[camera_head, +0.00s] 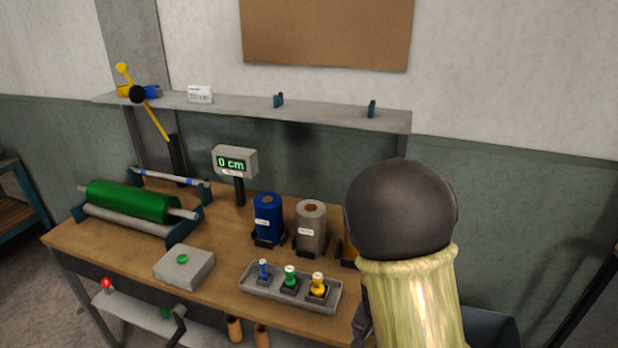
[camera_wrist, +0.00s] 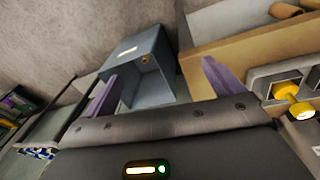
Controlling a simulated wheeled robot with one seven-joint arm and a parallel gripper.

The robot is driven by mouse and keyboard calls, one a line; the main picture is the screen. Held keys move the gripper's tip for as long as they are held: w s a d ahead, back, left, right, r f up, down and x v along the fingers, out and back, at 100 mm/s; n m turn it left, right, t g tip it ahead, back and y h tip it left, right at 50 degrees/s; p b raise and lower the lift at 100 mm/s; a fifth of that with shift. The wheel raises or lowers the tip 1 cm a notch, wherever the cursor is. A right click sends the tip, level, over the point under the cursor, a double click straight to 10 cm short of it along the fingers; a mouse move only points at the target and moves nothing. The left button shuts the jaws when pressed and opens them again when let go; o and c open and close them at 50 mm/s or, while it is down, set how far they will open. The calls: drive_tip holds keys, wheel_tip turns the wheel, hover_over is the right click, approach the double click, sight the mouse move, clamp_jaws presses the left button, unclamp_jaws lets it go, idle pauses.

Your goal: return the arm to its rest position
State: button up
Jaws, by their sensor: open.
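My arm (camera_head: 402,215) stands at the right of the head view, in front of the bench's right end. It hides part of the bench, and my gripper cannot be made out there. In the wrist view my gripper (camera_wrist: 159,72) shows two purple fingers spread wide apart, with nothing between them. Beyond the fingers is a grey open bin (camera_wrist: 120,62), which looks empty apart from a small brownish spot inside. The fingers appear apart from the bin.
The wooden bench (camera_head: 222,290) holds a green roll (camera_head: 130,202), a blue roll (camera_head: 267,215), a grey roll (camera_head: 310,222), a display reading 0 cm (camera_head: 235,161), a button box (camera_head: 185,268) and a grey tray (camera_head: 262,291) with blue, green and yellow dies. A shelf (camera_head: 330,115) runs behind.

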drive_tip(key=s+r+n+t+y, duration=0.1)
drive_tip(key=s+r+n+t, duration=0.1)
drive_tip(key=s+r+n, duration=0.3)
wheel_tip(320, 180, up, 4)
drive_tip(key=shift+s+a+r+n+y, duration=0.1)
drive_tip(key=shift+s+a+n+y, duration=0.2)
drive_tip(key=shift+s+a, duration=0.15)
idle(0.6)
